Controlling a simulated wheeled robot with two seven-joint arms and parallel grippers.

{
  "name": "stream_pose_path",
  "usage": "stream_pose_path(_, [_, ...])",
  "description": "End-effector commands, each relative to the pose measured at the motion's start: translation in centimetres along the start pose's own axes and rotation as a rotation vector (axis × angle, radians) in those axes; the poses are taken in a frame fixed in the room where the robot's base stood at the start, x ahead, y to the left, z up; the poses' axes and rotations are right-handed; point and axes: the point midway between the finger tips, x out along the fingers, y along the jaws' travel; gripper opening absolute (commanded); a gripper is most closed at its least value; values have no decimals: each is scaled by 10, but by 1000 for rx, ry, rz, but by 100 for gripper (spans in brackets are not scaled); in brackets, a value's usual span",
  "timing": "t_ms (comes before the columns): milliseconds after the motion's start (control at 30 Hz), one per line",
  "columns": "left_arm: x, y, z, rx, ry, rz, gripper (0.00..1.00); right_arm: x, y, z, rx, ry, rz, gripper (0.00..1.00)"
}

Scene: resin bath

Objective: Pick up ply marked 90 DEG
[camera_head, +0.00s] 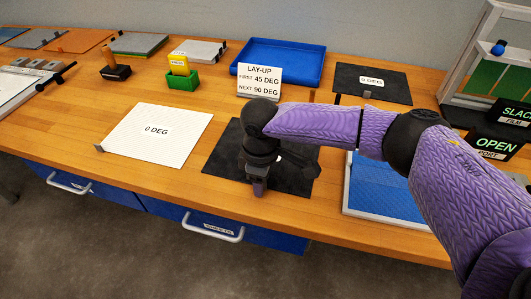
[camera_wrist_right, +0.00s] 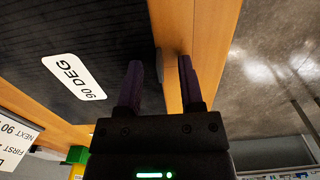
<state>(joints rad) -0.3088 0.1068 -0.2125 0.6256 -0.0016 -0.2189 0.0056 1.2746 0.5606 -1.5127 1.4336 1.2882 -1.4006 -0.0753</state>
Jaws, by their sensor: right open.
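The ply marked 90 DEG is a dark sheet (camera_head: 222,158) lying flat at the front of the wooden bench; its white 90 DEG label (camera_wrist_right: 74,77) reads clearly in the right wrist view. My right gripper (camera_head: 257,190) points down over the front part of this ply, and my arm hides its label in the head view. In the right wrist view my right gripper (camera_wrist_right: 158,70) is open. A small dark tab (camera_wrist_right: 159,66) at the ply's edge appears between its fingers. Whether the fingers touch it I cannot tell. My left gripper is out of view.
A white 0 DEG sheet (camera_head: 150,148) lies to the left, a dark 0 DEG ply (camera_head: 350,82) at the back right. A LAY-UP sign (camera_head: 260,80) stands behind. A blue-surfaced tray (camera_head: 375,190) sits to the right. The bench's front edge is close.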

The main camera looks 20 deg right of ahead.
Motion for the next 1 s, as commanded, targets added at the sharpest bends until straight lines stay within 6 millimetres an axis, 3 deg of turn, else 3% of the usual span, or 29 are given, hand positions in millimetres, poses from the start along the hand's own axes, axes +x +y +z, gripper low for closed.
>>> stream_pose_path(33, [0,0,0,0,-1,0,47,0,0,0,0,0,0,42])
stream_pose_path(233, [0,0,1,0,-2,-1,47,0,0,0,0,0,0,0])
stream_pose_path(667, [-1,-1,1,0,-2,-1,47,-3,0,0,0,0,0,0])
stream_pose_path(767, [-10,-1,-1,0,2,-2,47,-21,0,0,1,2,1,0])
stream_pose_path(1000, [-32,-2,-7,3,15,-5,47,-84,0,0,0,3,1,0])
